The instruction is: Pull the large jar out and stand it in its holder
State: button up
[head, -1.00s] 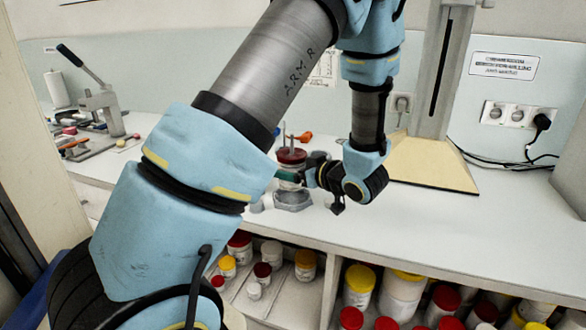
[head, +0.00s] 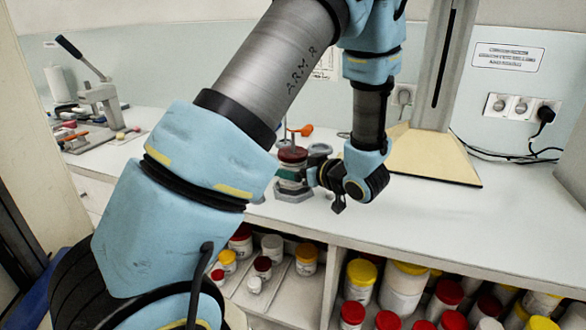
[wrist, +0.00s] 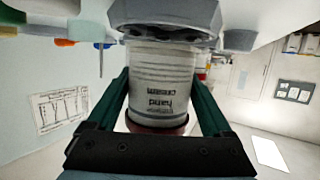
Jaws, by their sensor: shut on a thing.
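The large jar is white with a dark red lid (head: 292,154). In the wrist view its printed label (wrist: 160,85) reads upside down. My gripper (wrist: 158,85) is shut on the jar, with one green finger on each side of it. In the head view my gripper (head: 293,175) reaches the jar from the right. The grey, faceted holder (head: 293,195) is on the bench directly under the jar; it also shows at the top of the wrist view (wrist: 165,18). The jar looks upright with its base at the holder. I cannot tell whether it is fully seated.
A lever press (head: 100,95) and small coloured items stand at the back left. A column on a tan base (head: 430,155) stands behind my gripper. Shelves below hold several lidded jars (head: 360,275).

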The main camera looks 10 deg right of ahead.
jog(key=shift+f+b, duration=0.5)
jog(key=shift+f, duration=0.35)
jog(key=o, duration=1.3)
jog(key=shift+r+p+v, duration=0.2)
jog(key=shift+p+v, duration=0.55)
jog(key=shift+v, duration=0.65)
jog(key=shift+r+p+v, duration=0.2)
jog(key=shift+p+v, duration=0.6)
jog(key=shift+v, duration=0.6)
jog(key=shift+r+p+v, duration=0.2)
jog(key=shift+p+v, duration=0.55)
jog(key=shift+v, duration=0.6)
jog(key=shift+w, duration=0.15)
